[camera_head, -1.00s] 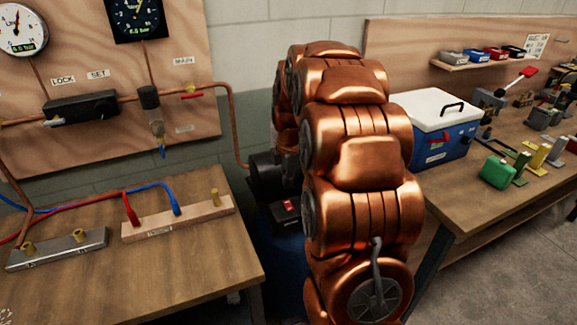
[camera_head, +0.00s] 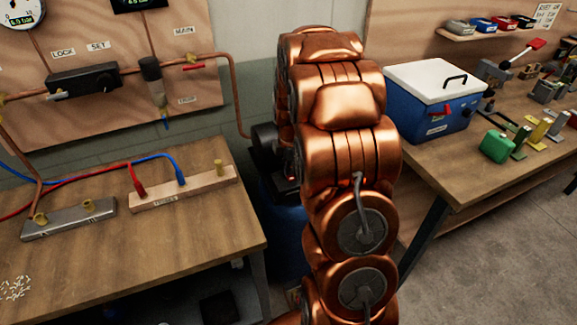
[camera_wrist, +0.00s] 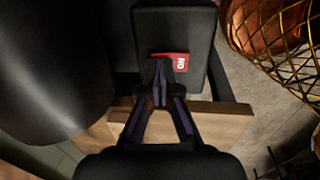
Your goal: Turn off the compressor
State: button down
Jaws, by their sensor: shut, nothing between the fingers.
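The compressor's blue tank (camera_head: 288,240) stands on the floor between the two benches, with its black motor part (camera_head: 264,138) above. My copper arm covers much of it in the head view. In the wrist view a black switch box (camera_wrist: 172,28) carries a red rocker switch (camera_wrist: 181,62) with white lettering that reads like ON, turned in the picture. My gripper (camera_wrist: 158,66) is shut and empty. Its tips overlap the left part of the red switch in the picture; whether they touch it I cannot tell. The head view hides my gripper behind the arm.
The left bench (camera_head: 100,260) holds a peg bar with red and blue hoses. A wooden gauge panel (camera_head: 110,110) stands behind it. The right bench (camera_head: 420,165) holds a blue cooler (camera_head: 425,110) and several tools. A gold wire cage (camera_wrist: 285,50) lies right of the switch box.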

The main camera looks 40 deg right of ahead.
jog(key=shift+f, duration=0.1)
jog(key=shift+w+f+g+b, duration=0.1)
jog(key=shift+f+g+b, duration=0.1)
jog(key=shift+g+b, duration=0.15)
jog(key=shift+s+a, duration=0.1)
jog(key=shift+s, duration=0.15)
jog(key=shift+s+a+r+b, duration=0.15)
jog(key=shift+s+r+b, duration=0.05)
jog(key=shift+s+b, duration=0.3)
notch_tip(320, 180, up, 14)
jog(key=w+b, duration=0.1)
jog(key=b, duration=0.2)
jog(key=shift+w+d, duration=0.25)
jog(key=shift+w, duration=0.05)
jog(key=shift+a, duration=0.1)
dwell(0.7)
